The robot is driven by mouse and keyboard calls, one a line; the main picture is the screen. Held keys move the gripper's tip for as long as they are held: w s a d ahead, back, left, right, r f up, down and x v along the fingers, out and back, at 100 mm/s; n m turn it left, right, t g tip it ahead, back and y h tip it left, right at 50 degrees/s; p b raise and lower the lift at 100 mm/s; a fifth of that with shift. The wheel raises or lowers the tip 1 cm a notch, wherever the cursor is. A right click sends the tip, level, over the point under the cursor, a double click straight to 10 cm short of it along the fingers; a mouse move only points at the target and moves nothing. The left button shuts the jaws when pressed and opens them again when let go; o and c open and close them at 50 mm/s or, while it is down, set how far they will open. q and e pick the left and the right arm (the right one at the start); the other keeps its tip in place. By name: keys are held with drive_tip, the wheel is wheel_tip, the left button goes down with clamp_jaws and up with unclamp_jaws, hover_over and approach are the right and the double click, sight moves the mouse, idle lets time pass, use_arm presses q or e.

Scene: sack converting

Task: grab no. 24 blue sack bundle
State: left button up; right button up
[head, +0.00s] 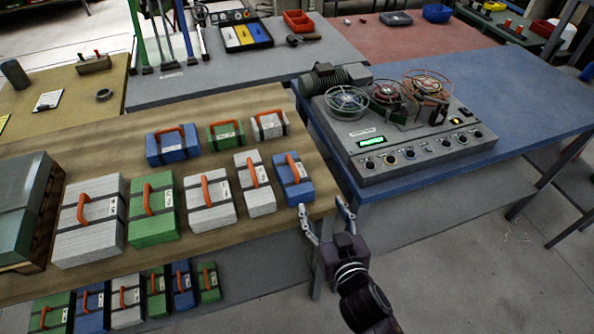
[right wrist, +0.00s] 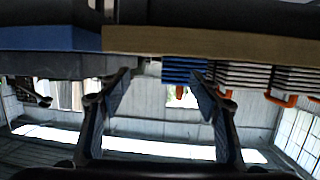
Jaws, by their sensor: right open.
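A blue sack bundle (head: 305,192) with an orange handle and a white label stands at the right front corner of the wooden table. Another blue bundle (head: 166,155) stands in the back row at the left. The numbers on their labels are too small to read. My right gripper (head: 322,207) is open and empty, just off the table's right front corner, apart from the nearer blue bundle. In the right wrist view, which looks upside down, a blue bundle (right wrist: 184,72) shows beyond the open fingers (right wrist: 160,80). My left gripper is out of view.
White and green bundles (head: 153,210) crowd the wooden table (head: 120,125), with more on a lower shelf. A blue bench (head: 520,85) with a grey machine (head: 410,150) stands close on the right. Floor is clear at lower right.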

drive_tip(key=a, duration=0.1)
drive_tip(key=a+r+y, duration=0.1)
drive_tip(key=a+n, duration=0.1)
drive_tip(key=shift+a+r+t+y, duration=0.2)
drive_tip(key=shift+r+t+y, duration=0.1)
drive_tip(key=shift+t+y, duration=0.1)
approach(292, 172)
drive_tip(key=w, duration=0.1)
drive_tip(key=w+f, duration=0.1)
drive_tip(key=shift+w+a+f+p, duration=0.2)
drive_tip(key=shift+w+a+p, duration=0.1)
drive_tip(key=shift+a+p, duration=0.1)
drive_tip(key=shift+x, duration=0.8)
drive_tip(key=x, duration=0.5)
drive_tip(key=shift+w+a+f, duration=0.1)
drive_tip(key=shift+w+f, duration=0.05)
drive_tip(key=shift+w, duration=0.15)
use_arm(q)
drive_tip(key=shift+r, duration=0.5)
use_arm(e)
drive_tip(key=shift+c, duration=0.2)
drive_tip(key=c, duration=0.9)
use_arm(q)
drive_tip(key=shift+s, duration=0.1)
use_arm(e)
drive_tip(key=shift+o, duration=0.2)
